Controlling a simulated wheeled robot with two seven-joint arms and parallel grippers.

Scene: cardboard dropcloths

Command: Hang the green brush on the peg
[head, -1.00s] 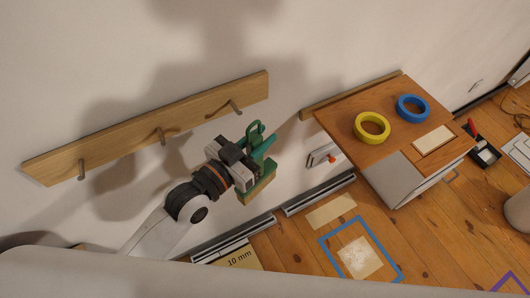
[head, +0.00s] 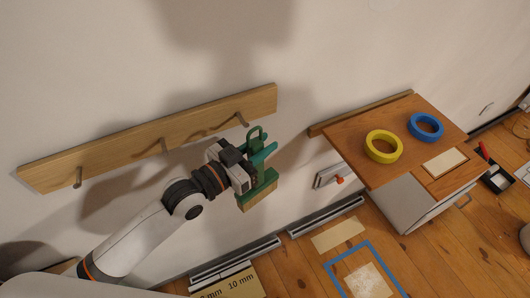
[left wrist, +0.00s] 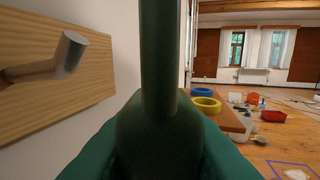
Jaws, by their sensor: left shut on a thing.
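The green brush (head: 264,181) has a looped handle at its top and tan bristles at its bottom. My left gripper (head: 249,173) is shut on it and holds it roughly upright in the air, handle loop up. The wooden rail (head: 110,152) on the wall carries three pegs. The brush loop is just below and right of the rightmost peg (head: 241,119), seemingly apart from it. In the left wrist view the green handle (left wrist: 159,60) fills the middle, and a peg (left wrist: 66,57) sticks out at the left. The loop's opening is hidden there. My right gripper is not in view.
A wooden-topped cabinet (head: 375,181) stands to the right, with a yellow ring (head: 383,147) and a blue ring (head: 426,126) on it. Metal rails (head: 325,216) lie along the wall's foot. The wall around the brush is clear.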

